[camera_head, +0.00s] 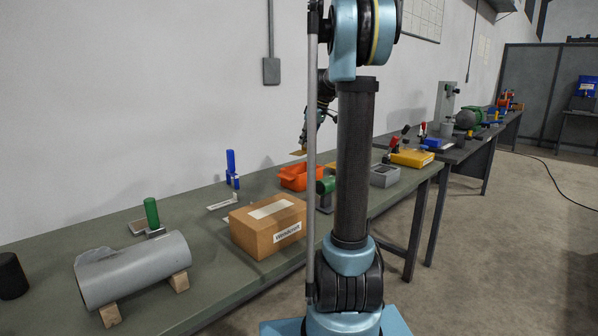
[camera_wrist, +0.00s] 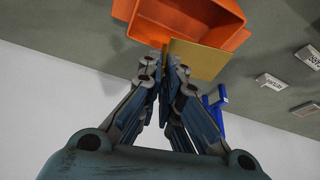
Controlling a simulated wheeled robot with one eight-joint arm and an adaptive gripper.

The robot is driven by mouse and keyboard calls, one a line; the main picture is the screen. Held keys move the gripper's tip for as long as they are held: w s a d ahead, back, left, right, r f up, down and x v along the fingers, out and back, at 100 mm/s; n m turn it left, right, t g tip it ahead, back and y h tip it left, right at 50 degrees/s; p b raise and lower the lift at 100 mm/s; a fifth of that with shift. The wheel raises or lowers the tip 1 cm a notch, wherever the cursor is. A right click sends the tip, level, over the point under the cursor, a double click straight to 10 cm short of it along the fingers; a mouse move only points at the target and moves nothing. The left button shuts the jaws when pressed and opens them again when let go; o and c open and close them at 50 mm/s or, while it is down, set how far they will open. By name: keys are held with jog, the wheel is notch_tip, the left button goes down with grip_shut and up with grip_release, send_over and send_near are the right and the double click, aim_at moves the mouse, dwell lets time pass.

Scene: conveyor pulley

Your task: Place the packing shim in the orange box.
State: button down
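The orange box (camera_head: 295,177) is an open bin on the bench against the wall, partly behind my arm. In the wrist view the box (camera_wrist: 184,12) is at the top, with its open inside facing the camera. My gripper (camera_wrist: 172,58) is shut on a thin flat tan plate, which looks like the packing shim (camera_wrist: 198,58). The shim overlaps the box's near rim in the wrist view. In the head view the shim (camera_head: 298,152) shows small above the box, below my gripper (camera_head: 303,143). Whether the shim touches the rim cannot be told.
A cardboard box (camera_head: 262,238), a blue upright tool (camera_head: 231,168) and a grey pipe on wooden blocks (camera_head: 135,268) are on the bench left of the orange box. A grey box (camera_head: 384,176) and a yellow box (camera_head: 411,158) are to its right. The wall is close behind.

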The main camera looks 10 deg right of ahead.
jog(key=m, duration=0.2)
send_near(309, 170)
jog(key=shift+t+h, duration=0.3)
jog(key=a+f, duration=0.1)
jog(key=s+a+f, duration=0.2)
jog(key=shift+a, duration=0.3)
jog(key=shift+f, duration=2.5)
jog(key=c, duration=2.1)
grip_release()
jog(key=v, duration=1.2)
